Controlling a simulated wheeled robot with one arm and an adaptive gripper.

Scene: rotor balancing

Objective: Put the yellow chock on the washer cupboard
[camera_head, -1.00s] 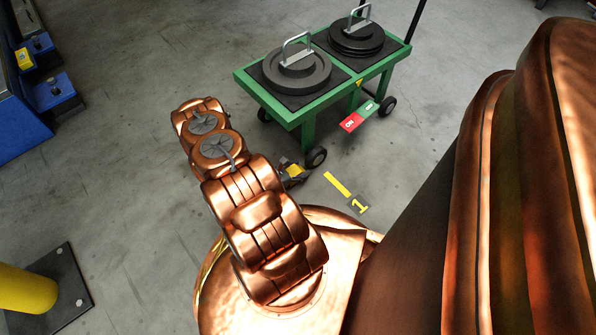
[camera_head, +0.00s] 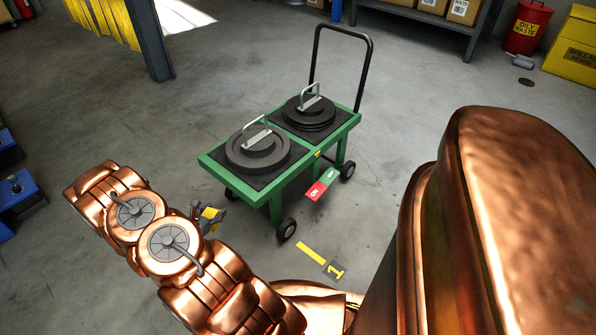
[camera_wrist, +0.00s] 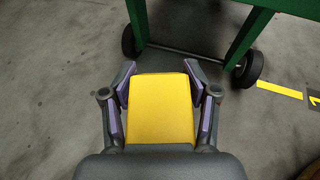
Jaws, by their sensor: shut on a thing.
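The yellow chock (camera_wrist: 160,108) is held between the two purple-padded fingers of my gripper (camera_wrist: 162,92) in the wrist view. My gripper is shut on it, above the floor near the green cart's wheels. In the head view a small part of the yellow chock (camera_head: 211,213) shows at my gripper (camera_head: 208,218), just left of the cart; my arm hides part of it. I cannot make out a washer cupboard in either view.
A green cart (camera_head: 217,172) with two dark discs stands ahead, with a black handle. Blue equipment (camera_head: 18,205) is at the left edge. A dark post (camera_head: 150,40) stands at the back. Open floor lies between.

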